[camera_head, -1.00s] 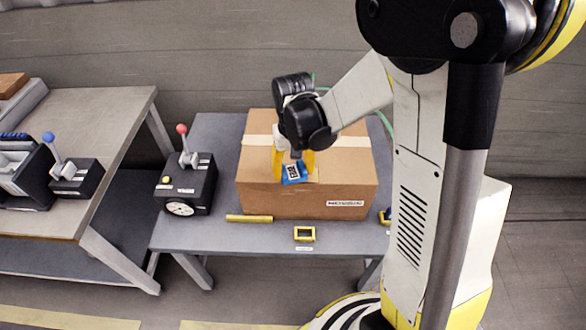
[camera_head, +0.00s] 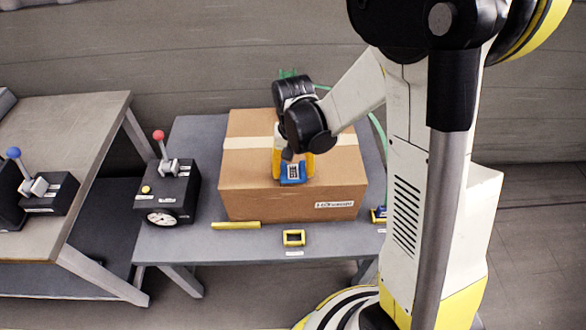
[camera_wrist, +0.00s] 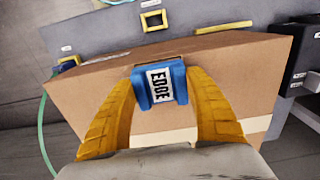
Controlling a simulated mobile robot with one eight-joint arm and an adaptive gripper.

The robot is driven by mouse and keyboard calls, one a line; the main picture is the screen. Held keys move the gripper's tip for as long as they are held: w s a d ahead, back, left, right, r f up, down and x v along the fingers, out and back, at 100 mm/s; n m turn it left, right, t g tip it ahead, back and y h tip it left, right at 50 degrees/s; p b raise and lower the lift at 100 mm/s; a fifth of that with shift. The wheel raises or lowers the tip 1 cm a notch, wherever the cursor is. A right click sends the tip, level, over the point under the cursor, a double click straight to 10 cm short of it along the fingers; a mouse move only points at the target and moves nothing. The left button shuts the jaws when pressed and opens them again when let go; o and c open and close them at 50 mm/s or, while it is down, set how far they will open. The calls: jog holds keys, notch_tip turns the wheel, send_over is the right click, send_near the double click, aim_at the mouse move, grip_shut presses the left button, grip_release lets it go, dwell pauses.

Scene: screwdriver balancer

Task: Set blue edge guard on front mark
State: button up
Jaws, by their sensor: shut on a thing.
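The blue edge guard (camera_head: 292,174) has a white label and is between the yellow fingers of my gripper (camera_head: 293,168). In the wrist view the guard (camera_wrist: 160,86) shows the label "EDGE", and both fingers of my gripper (camera_wrist: 160,95) press on its sides. The guard is over the cardboard box (camera_head: 245,195) near its front top edge; I cannot tell whether it touches the box. A small yellow square frame (camera_head: 293,238) lies on the table in front of the box, with a small label below it. Which spot is the front mark is not clear.
The grey table (camera_head: 200,240) carries a yellow bar (camera_head: 236,225) in front of the box. A black control box (camera_head: 168,190) with a red-knobbed lever stands left. A small blue and yellow item (camera_head: 379,215) sits right. Another table (camera_head: 60,120) stands farther left.

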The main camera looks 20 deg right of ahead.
jog(key=shift+f+b, duration=0.55)
jog(key=shift+b, duration=0.1)
dwell(0.8)
jog(key=o, duration=1.1)
jog(key=shift+o, duration=0.2)
notch_tip(320, 180, up, 12)
